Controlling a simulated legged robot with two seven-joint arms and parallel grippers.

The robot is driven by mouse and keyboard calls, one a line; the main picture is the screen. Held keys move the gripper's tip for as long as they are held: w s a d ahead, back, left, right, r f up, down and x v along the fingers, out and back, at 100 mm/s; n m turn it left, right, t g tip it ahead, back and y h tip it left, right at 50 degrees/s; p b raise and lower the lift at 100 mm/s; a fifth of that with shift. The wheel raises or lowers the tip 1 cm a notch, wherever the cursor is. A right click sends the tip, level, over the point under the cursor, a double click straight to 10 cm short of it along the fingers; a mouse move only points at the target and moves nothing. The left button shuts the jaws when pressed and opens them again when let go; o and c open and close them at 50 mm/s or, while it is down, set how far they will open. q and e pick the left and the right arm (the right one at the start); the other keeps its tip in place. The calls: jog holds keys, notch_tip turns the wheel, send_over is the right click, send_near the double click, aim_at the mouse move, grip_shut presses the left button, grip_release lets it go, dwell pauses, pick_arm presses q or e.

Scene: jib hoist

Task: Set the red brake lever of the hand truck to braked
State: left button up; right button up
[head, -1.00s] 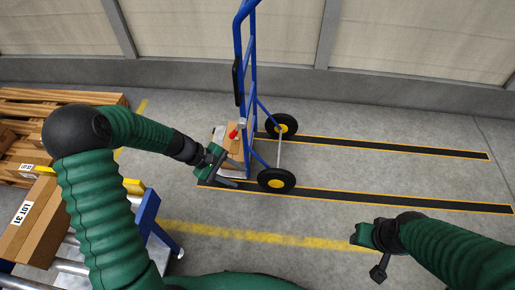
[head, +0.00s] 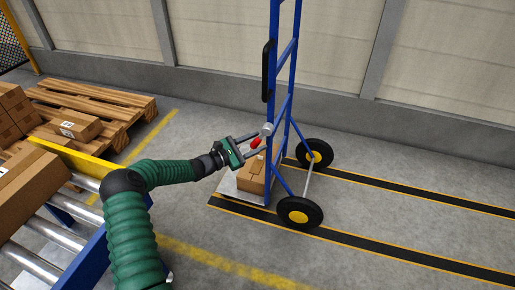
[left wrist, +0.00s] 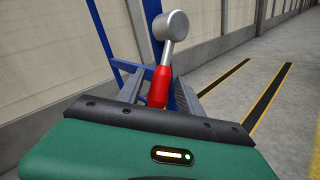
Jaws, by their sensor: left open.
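The blue hand truck (head: 274,94) stands upright on the floor, right of centre in the head view. Its red brake lever (head: 257,142) has a grey round hub and shows close up in the left wrist view (left wrist: 159,87), with the red grip pointing down from the hub. My left gripper (head: 259,145) is open, with its fingers on either side of the red grip. I cannot tell whether they touch it. My right gripper is out of view.
A cardboard box (head: 252,178) sits on the truck's toe plate. A roller conveyor (head: 60,232) with a box (head: 30,195) is at the left, and a wooden pallet (head: 105,108) with boxes lies behind it. The floor right of the truck is clear.

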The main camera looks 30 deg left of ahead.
pick_arm(q)
jog(key=shift+w+d+r, duration=0.15)
grip_shut()
dwell(1.4)
